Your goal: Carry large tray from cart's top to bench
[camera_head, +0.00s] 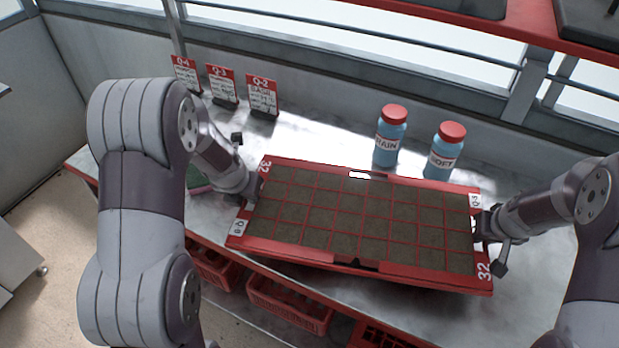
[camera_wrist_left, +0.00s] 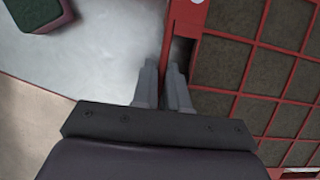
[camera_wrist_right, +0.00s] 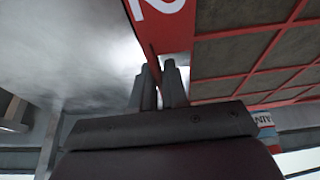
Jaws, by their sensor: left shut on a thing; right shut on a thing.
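The large tray (camera_head: 347,175) is red with a grid of cells full of dark soil and "32" marks at its corners. In the head view it is over the metal bench (camera_head: 345,148), tilted a little in the picture; I cannot tell whether it touches the bench. My left gripper (camera_head: 250,186) is shut on the tray's left rim, and the left wrist view shows its fingers (camera_wrist_left: 166,85) astride that red wall. My right gripper (camera_head: 484,222) is shut on the tray's right rim, as the right wrist view shows at its fingers (camera_wrist_right: 160,85). The cart is not clearly in view.
Two blue bottles with red caps (camera_head: 390,136) (camera_head: 445,151) stand close behind the tray. Several red-topped sign cards (camera_head: 262,97) stand at the back left. A green-topped block (camera_head: 201,184) lies left of the tray. Red crates (camera_head: 290,303) sit below the bench front.

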